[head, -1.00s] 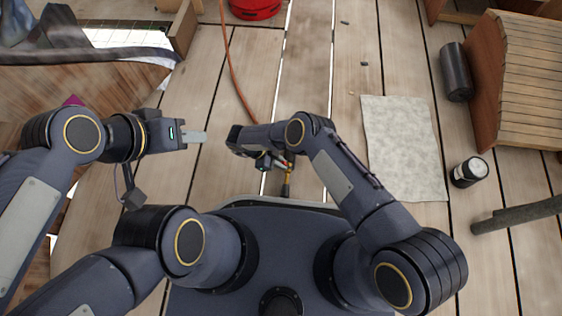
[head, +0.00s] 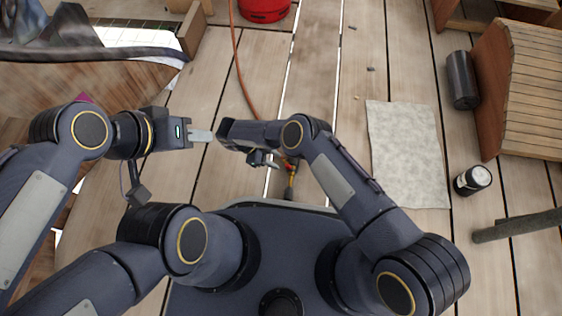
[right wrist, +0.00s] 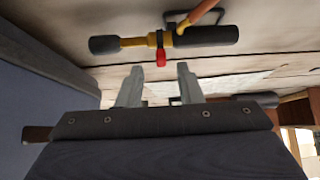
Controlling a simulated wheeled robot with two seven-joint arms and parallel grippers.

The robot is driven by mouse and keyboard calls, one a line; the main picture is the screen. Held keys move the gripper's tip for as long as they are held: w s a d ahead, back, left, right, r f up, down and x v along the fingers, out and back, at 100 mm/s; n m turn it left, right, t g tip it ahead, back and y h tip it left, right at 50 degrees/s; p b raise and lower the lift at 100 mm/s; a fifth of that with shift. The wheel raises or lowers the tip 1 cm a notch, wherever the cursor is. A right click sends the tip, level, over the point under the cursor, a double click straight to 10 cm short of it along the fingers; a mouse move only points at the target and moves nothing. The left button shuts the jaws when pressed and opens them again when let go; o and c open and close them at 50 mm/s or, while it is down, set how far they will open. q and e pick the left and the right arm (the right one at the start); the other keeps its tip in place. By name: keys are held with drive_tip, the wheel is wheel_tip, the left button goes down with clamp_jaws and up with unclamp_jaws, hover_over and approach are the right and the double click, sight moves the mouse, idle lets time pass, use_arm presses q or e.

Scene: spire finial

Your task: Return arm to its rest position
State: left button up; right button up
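My right arm reaches in over the deck and folds back to the left in the head view, its hand end (head: 228,132) close beside the tip of the left gripper in the picture. My right gripper (right wrist: 158,88) shows in the right wrist view with its two grey fingers apart and nothing between them.
A yellow and black torch-like tool (right wrist: 190,38) with a red part lies on the planks, partly hidden in the head view (head: 291,172). An orange hose (head: 238,70) runs from it. A grey mat (head: 405,150), a can (head: 473,178) and a dark cylinder (head: 462,80) lie at right.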

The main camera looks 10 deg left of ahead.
drive_tip(key=shift+v, duration=0.8)
